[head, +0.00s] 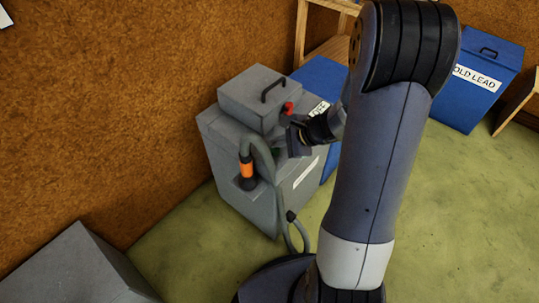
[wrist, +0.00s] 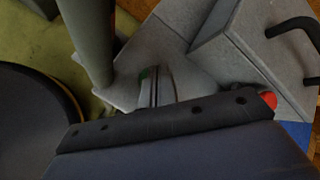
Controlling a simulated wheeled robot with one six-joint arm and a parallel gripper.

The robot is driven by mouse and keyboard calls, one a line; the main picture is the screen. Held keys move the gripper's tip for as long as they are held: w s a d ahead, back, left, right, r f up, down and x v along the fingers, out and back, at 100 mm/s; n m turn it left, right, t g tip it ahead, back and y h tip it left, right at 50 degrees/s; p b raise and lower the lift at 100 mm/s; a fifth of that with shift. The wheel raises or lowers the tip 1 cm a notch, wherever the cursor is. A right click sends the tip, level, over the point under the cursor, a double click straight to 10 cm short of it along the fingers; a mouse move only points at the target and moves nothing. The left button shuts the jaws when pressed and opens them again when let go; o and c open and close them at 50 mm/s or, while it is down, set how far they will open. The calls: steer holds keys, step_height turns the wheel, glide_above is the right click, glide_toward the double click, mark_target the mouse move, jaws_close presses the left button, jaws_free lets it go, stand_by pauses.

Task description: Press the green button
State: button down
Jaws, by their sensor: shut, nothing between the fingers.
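The green button (head: 276,152) shows as a small green patch on the upper front of a grey machine (head: 222,140), mostly hidden behind my gripper. It also shows in the wrist view as a green spot (wrist: 144,73) right beside my fingertips. My gripper (head: 284,149) is shut and empty, with its tips (wrist: 153,78) close to the machine's face at the button. I cannot tell whether the tips touch the button.
A red knob (head: 288,107) sits above my gripper, near a grey box with a black handle (head: 272,90). Blue bins (head: 484,75) stand behind. Green floor is clear at the right.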

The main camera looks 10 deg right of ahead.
mark_target(278, 150)
steer(key=shift+f+b, duration=0.5)
stand_by(0.3)
steer(key=shift+r, duration=0.15)
steer(key=shift+r+p, duration=0.8)
steer(key=shift+r, duration=0.1)
steer(key=shift+r, duration=0.1)
step_height(278, 150, up, 6)
steer(key=p, duration=0.4)
